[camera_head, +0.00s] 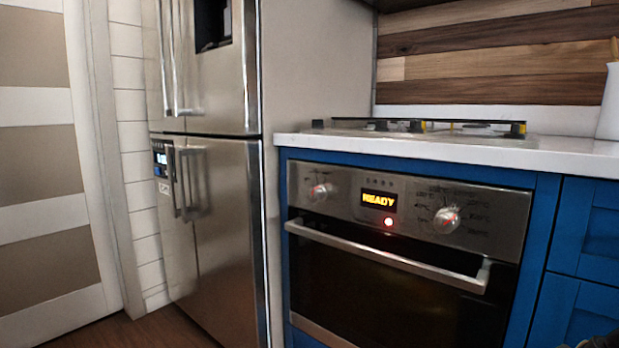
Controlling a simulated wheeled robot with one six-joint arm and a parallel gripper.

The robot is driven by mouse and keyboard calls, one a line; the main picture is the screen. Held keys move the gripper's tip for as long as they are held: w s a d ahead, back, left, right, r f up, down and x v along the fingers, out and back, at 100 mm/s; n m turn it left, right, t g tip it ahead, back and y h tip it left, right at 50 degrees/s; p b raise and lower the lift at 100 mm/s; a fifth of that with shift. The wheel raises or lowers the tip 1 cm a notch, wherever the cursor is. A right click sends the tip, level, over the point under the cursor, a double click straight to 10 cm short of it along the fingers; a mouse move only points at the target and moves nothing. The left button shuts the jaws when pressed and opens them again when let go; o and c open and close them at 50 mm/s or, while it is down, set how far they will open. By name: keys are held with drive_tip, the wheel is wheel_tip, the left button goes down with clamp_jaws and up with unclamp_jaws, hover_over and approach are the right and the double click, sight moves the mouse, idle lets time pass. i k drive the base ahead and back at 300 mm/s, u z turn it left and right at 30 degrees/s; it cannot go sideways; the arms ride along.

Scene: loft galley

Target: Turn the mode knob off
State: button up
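The built-in oven (400,265) stands under the counter with its door shut. The right knob (446,220) is ringed by what look like temperature numbers. No readable label names the mode knob. Between the knobs, the display (379,200) shows READY in yellow, and a red lamp (388,222) glows below it. My gripper is not recognisable in view; a dark shape shows at the bottom right corner, too cut off to identify.
The oven door handle (385,256) sticks out below the panel. A steel fridge (215,235) stands to the left, and blue cabinets (585,230) to the right. A hob (430,128) sits on the white counter (560,155). Some wooden floor shows at lower left.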

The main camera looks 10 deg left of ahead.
sight(319, 192)
drive_tip(key=u, duration=2.45)
drive_tip(key=i, duration=0.8)
drive_tip(key=z, duration=1.75)
